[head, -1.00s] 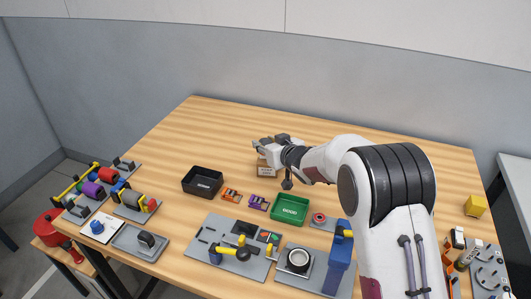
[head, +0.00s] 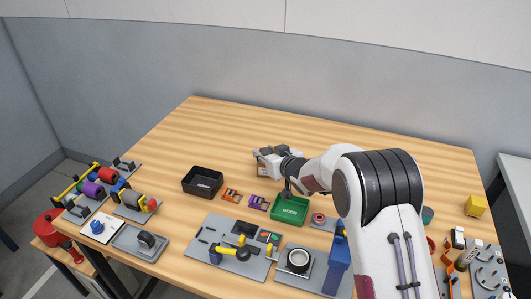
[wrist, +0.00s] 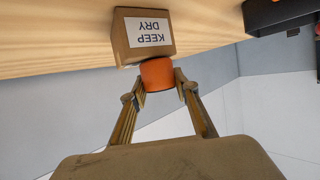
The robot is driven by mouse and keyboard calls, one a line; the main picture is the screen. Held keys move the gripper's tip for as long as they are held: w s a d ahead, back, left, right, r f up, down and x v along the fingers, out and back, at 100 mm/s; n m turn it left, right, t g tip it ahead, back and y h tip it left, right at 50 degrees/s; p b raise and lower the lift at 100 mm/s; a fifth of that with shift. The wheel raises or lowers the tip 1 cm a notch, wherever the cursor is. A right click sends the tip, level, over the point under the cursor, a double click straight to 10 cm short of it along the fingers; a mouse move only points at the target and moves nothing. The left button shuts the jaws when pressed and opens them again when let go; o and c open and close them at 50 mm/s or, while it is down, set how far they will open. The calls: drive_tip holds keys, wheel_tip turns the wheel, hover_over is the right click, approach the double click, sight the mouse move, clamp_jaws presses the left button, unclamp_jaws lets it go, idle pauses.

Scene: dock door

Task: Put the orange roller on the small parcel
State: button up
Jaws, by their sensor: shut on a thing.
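The orange roller (wrist: 157,74) is between the two fingertips of my gripper (wrist: 160,84) in the wrist view. The gripper is shut on it. The small parcel (wrist: 140,50) is a brown box with a white "KEEP DRY" label, standing on the table. The wrist picture is upside down, so the roller is at the parcel's upper side; whether they touch or a thin gap remains I cannot tell. In the head view my gripper (head: 262,155) is at the top of the parcel (head: 263,170), hiding much of it. The roller is not clear there.
A black bin (head: 203,173) stands left of the parcel and a green "GOOD" bin (head: 290,222) in front. Small orange (head: 231,195) and purple (head: 257,201) items lie between. Fixtures fill the front edge. The table behind the parcel is clear.

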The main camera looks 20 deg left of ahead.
drive_tip(key=o, duration=1.2)
drive_tip(key=shift+f, duration=0.1)
drive_tip(key=shift+d, duration=0.1)
drive_tip(key=shift+s+d+r, duration=0.25)
drive_tip(key=shift+s+r, duration=0.1)
drive_tip(key=shift+v, duration=5.5)
drive_tip(key=shift+d+f, duration=0.1)
